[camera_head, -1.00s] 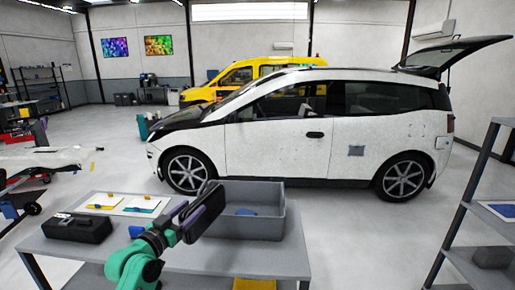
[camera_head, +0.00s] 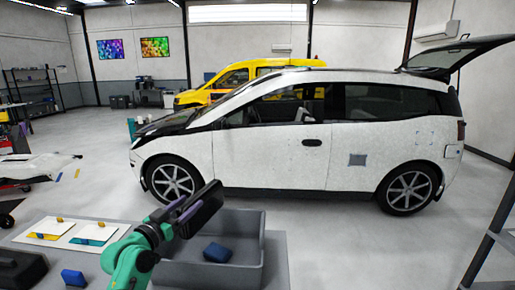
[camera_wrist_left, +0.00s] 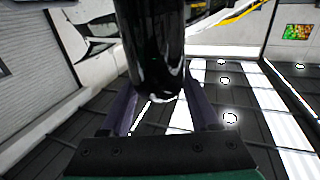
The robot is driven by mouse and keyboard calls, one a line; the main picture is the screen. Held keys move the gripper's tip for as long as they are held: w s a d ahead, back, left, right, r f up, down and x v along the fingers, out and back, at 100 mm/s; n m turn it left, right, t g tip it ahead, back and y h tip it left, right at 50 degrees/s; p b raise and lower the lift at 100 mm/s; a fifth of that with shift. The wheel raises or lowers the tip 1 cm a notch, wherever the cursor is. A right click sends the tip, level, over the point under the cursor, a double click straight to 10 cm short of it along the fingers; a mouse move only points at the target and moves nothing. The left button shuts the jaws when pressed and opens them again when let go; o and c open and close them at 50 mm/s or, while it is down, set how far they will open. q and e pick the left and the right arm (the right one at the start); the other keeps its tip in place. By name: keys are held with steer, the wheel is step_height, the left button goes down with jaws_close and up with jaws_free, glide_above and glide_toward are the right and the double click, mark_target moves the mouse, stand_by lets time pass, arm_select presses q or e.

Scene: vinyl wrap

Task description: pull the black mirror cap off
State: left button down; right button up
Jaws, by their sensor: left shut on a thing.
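My left gripper (camera_head: 186,210) has purple fingers and is at the end of a green arm above the workbench. It is shut on the black mirror cap (camera_head: 207,207), a glossy dark piece held up in the air, apart from the car. In the left wrist view the cap (camera_wrist_left: 152,45) stands between the two purple fingers (camera_wrist_left: 160,105) and hides part of the scene behind. The white car (camera_head: 275,155) stands side-on beyond the bench. My right gripper is not in view.
A grey bin (camera_head: 245,262) holding a blue block (camera_head: 217,252) is on the bench just below the cap. White cards (camera_head: 92,233), another blue block (camera_head: 73,277) and a black case (camera_head: 22,268) lie to the left. A shelf rack (camera_head: 490,250) stands at right.

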arm_select(q)
steer(key=f, duration=0.1)
steer(key=w+f+b, duration=0.1)
steer(key=f, duration=0.1)
steer(key=shift+d+f, duration=0.15)
steer(key=shift+d, duration=0.05)
steer(key=shift+w+d+f, duration=0.1)
steer(key=shift+w+f, duration=0.1)
steer(key=shift+w, duration=0.05)
steer(key=shift+s+r, duration=0.1)
steer(key=shift+s, duration=0.05)
steer(key=shift+c, duration=1.2)
jaws_free()
steer(key=shift+s+r, duration=0.1)
steer(key=shift+s, duration=0.05)
steer(key=shift+o, duration=1)
steer(key=shift+s+a+f+b, duration=0.1)
steer(key=shift+a+f+b, duration=0.1)
steer(key=shift+b, duration=0.1)
steer(key=b+v, duration=0.5)
steer(key=v, duration=0.9)
steer(key=shift+r, duration=0.3)
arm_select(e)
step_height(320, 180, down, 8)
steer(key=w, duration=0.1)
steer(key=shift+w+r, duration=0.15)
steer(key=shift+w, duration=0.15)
arm_select(q)
steer(key=shift+s, duration=0.1)
